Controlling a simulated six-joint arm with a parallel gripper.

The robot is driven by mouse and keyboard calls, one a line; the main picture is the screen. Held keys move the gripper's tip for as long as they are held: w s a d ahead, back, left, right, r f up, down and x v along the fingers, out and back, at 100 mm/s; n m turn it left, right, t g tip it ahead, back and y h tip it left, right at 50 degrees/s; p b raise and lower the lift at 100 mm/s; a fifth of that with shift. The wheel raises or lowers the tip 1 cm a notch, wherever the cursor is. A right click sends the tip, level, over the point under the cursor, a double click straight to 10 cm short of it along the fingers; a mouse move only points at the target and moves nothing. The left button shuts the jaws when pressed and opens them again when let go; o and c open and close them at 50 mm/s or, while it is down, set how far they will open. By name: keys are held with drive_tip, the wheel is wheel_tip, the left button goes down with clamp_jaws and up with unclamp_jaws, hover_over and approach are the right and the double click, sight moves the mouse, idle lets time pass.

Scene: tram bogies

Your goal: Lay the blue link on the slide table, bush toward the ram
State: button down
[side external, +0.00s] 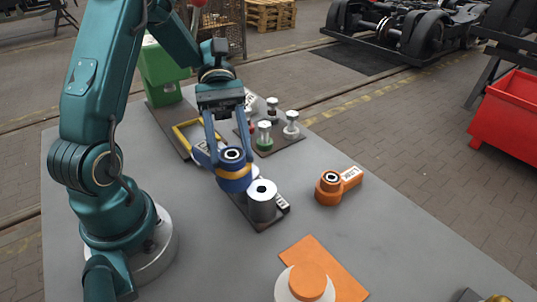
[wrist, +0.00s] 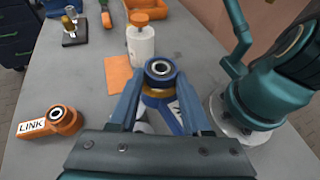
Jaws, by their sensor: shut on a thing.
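The blue link (side external: 233,178) has a round end with a dark-and-steel bush and an ochre band. My gripper (side external: 231,156) is shut on it. Its arm points left in the side view, partly behind the fingers. In the wrist view, the blue link (wrist: 159,72) sits between the fingertips of my gripper (wrist: 160,88), bush end away from the palm, with a white label partly showing. A dark plate with a yellow frame (side external: 185,130) lies behind it, a green block (side external: 163,70) at its far end. I cannot tell for certain which parts are slide table and ram.
A grey cylinder (side external: 263,205) stands on a dark labelled plate close by the held link. An orange link (side external: 332,187) lies to the right. A tray (side external: 286,144) of several pins stands behind. An orange mat (side external: 335,266) and white cylinder (wrist: 141,48) are nearby.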

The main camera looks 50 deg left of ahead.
sight(208, 156)
drive_tip(key=s+f+m+g+y, duration=0.1)
drive_tip(key=s+a+f+m+g+y, duration=0.1)
drive_tip(key=m+g, duration=0.1)
drive_tip(key=a+m+g+y, duration=0.1)
drive_tip(key=m+g, duration=0.1)
drive_tip(key=shift+s+a+f, duration=0.2)
drive_tip(key=shift+s+f, duration=0.2)
drive_tip(key=s+a+f+m+g+y, duration=0.1)
drive_tip(key=a+f+m+g+y, duration=0.15)
drive_tip(key=a+m+y, duration=0.4)
drive_tip(key=w+a+r+m+t+y, duration=0.2)
drive_tip(key=w+a+m+t+y, duration=0.45)
drive_tip(key=w+m+y, duration=0.65)
drive_tip(key=w+d+f+m+t, duration=0.1)
drive_tip(key=w+d+m+t, duration=0.2)
drive_tip(key=m+t, duration=0.1)
drive_tip(key=w+d+f+m+t+y, duration=0.1)
drive_tip(key=w+d+m+t, duration=0.2)
drive_tip(key=d+m+t, duration=0.1)
drive_tip(key=w+d+f+m+t, duration=0.1)
drive_tip(key=w+d+m+t, duration=0.2)
drive_tip(key=d+m+t, duration=0.1)
drive_tip(key=shift+w+d+f+m+t, duration=0.15)
drive_tip(key=shift+f+m+t, duration=0.1)
drive_tip(key=shift+m+t, duration=0.55)
drive_tip(key=shift+f, duration=2.25)
